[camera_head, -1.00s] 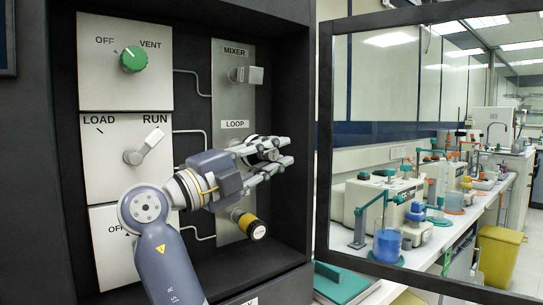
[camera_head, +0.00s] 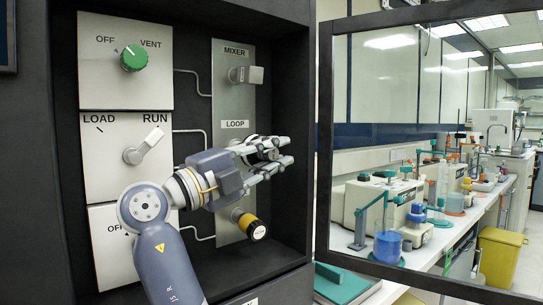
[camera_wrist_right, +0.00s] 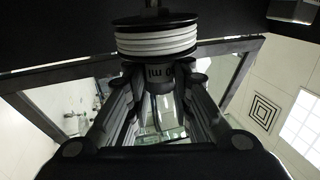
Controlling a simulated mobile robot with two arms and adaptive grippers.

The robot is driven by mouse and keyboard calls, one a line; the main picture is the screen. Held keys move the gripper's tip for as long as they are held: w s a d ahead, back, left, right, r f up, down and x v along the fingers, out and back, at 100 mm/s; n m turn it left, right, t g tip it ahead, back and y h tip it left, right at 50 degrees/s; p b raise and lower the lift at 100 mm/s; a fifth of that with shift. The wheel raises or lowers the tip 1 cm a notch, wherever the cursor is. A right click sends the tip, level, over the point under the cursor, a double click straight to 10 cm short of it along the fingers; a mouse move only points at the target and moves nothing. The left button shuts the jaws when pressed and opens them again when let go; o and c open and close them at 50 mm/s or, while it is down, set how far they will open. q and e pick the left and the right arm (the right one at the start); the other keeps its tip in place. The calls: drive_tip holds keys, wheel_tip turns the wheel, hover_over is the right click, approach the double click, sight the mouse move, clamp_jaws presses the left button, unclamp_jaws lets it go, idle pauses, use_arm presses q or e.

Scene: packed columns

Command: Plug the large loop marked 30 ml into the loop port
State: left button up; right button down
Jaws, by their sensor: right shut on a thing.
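The loop is a white coil (camera_wrist_right: 155,40) between black discs in the right wrist view. Its grey neck carries lettering ending in "ml"; the number is not readable. My right gripper (camera_head: 272,154) is shut on the loop by this neck, in front of the panel strip under the LOOP label (camera_head: 235,124). The loop port is hidden behind my gripper in the head view. In the right wrist view a small stub shows at the coil's far end, against a dark surface. I cannot tell whether it is inside the port. My left gripper is not in view.
The mixer fitting (camera_head: 246,75) sits above, and a black and yellow cylinder (camera_head: 252,227) juts out below my gripper. A LOAD/RUN lever (camera_head: 145,147) and a green knob (camera_head: 133,58) are left. The dark cabinet wall and the framed window (camera_head: 324,150) stand right.

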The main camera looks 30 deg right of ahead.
sight(256, 154)
drive_tip(key=shift+w+a, duration=0.1)
drive_tip(key=shift+w, duration=1)
drive_tip(key=shift+w+r+p, duration=0.1)
drive_tip(key=shift+w+p, duration=0.25)
drive_tip(key=shift+w, duration=0.2)
drive_tip(key=c, duration=1.3)
unclamp_jaws()
drive_tip(key=shift+w, duration=0.1)
drive_tip(key=shift+c, duration=0.2)
